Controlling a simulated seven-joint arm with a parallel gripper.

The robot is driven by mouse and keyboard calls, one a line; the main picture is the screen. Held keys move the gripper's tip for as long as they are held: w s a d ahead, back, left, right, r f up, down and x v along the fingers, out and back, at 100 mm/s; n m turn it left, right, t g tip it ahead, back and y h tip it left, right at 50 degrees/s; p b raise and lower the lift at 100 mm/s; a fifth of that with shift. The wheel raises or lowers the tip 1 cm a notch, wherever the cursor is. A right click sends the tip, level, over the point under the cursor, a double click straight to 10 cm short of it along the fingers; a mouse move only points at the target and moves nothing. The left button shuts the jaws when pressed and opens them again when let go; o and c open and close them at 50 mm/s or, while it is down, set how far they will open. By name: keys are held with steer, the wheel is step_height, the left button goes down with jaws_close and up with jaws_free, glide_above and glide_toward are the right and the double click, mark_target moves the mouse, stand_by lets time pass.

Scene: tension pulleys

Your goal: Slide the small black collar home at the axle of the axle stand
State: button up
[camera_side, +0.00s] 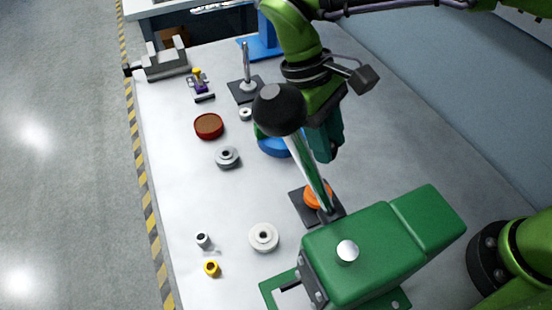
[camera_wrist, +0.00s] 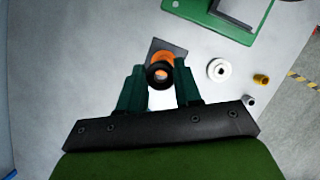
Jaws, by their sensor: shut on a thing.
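My gripper (camera_wrist: 160,78) is shut on the small black collar (camera_wrist: 159,72), which sits between the two green fingertips in the wrist view. Beyond the collar is an orange wheel (camera_wrist: 165,57) on the dark square base of the axle stand (camera_wrist: 178,48). In the side view my gripper (camera_side: 327,153) is above the orange wheel (camera_side: 311,198) and the dark base (camera_side: 299,207). The collar is hidden there by the fingers. The axle is not clear in either view, so I cannot tell whether the collar is around it.
A green press (camera_side: 360,240) stands in front; its lever with a black knob (camera_side: 279,108) crosses the side view near my gripper. A white wheel (camera_side: 263,237), yellow bush (camera_side: 211,268), grey wheel (camera_side: 227,157), red dish (camera_side: 208,126) and second stand (camera_side: 246,90) are on the table.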

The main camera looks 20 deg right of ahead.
steer(key=shift+d+f, duration=0.1)
steer(key=shift+f, duration=3.4)
steer(key=shift+f, duration=0.25)
steer(key=shift+f, duration=1.45)
steer(key=shift+f, duration=0.15)
steer(key=shift+f, duration=0.5)
steer(key=shift+f, duration=0.1)
steer(key=o, duration=1.1)
